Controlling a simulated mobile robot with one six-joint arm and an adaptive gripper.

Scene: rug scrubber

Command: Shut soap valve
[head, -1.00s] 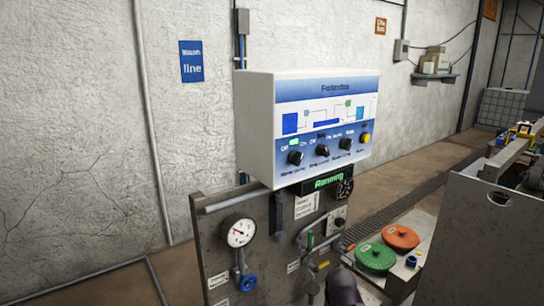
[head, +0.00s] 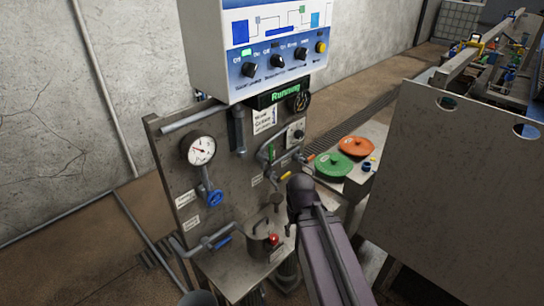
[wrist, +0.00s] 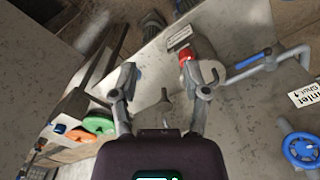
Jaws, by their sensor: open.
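My gripper (wrist: 166,82) is open and empty in the wrist view, with its two fingers spread in front of the grey panel. A small grey handle-like part (wrist: 165,98) shows between the fingers, apart from them as far as I can see. On the panel in the head view are a green lever (head: 271,153), a yellow lever (head: 286,175), a blue lever (head: 223,241) and a blue handwheel (head: 215,198). The labels are too small to read in the head view, so I cannot tell which is the soap valve. My arm covers part of the panel's right side.
A pot with a red knob (head: 273,239) stands low on the panel's shelf. A gauge (head: 198,150) is above the handwheel. Green (head: 334,165) and orange (head: 356,147) lids sit to the right. The control box (head: 250,50) overhangs the panel; its display reads "Running".

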